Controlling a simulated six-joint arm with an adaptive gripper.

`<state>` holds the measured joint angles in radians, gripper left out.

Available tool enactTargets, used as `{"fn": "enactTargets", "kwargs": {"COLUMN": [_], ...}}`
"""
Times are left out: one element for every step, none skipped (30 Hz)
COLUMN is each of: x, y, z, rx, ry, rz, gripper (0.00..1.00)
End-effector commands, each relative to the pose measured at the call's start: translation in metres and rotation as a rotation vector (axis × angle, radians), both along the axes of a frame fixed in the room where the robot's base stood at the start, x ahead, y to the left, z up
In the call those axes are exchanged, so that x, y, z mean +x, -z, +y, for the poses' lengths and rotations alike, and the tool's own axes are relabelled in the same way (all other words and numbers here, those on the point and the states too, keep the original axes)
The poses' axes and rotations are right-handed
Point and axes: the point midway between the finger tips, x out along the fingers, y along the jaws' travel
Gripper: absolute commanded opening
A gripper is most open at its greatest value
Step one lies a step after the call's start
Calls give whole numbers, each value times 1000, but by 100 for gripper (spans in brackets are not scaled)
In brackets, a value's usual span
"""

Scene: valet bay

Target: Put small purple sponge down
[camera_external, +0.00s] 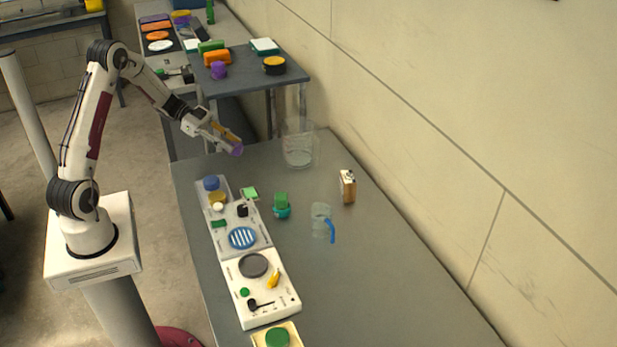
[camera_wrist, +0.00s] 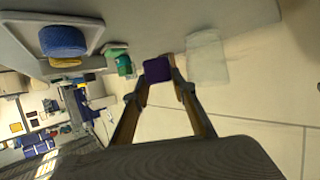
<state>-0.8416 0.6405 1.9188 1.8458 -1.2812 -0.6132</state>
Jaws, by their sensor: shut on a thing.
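The small purple sponge (camera_external: 237,149) is at the tip of my gripper (camera_external: 228,140), above the far left corner of the grey table (camera_external: 380,270). In the wrist view the purple sponge (camera_wrist: 157,69) sits between the two fingertips of my gripper (camera_wrist: 160,80), which is shut on it. The sponge looks held clear of the tabletop in the external view. How far above it is, I cannot tell.
A clear container (camera_external: 299,145) stands right of my gripper. A tray (camera_external: 256,240) with blue, yellow and white items runs along the table's left side. A green-and-teal object (camera_external: 281,205), a clear jug (camera_external: 321,222) and a small box (camera_external: 347,187) stand mid-table. The right front is bare.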

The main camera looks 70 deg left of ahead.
Motion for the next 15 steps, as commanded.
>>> {"fn": "enactTargets", "kwargs": {"x": [0, 0, 0, 0, 0, 0, 0, 0, 0, 0, 0, 0, 0, 0, 0], "y": [7, 11, 15, 18, 20, 23, 25, 26, 27, 27, 27, 27, 27, 27, 27], "z": [0, 0, 0, 0, 0, 0, 0, 0, 0, 0, 0, 0, 0, 0, 0], "rx": [-3, -2, -2, -2, -2, -2, -2, -2, -1, -1, -1, -1, -1, 0, 0], "ry": [-1, 0, 0, 0, 0, 0, 1, 1, 0, 0, 0, 0, 0, 0, 0], "rz": [3, 2, 2, 2, 2, 2, 0, 0, -1, -1, -1, -1, -1, 0, 0], "gripper": [14, 14, 14, 14, 14, 14, 14, 14, 14, 14, 14, 14, 14, 14, 14]}}
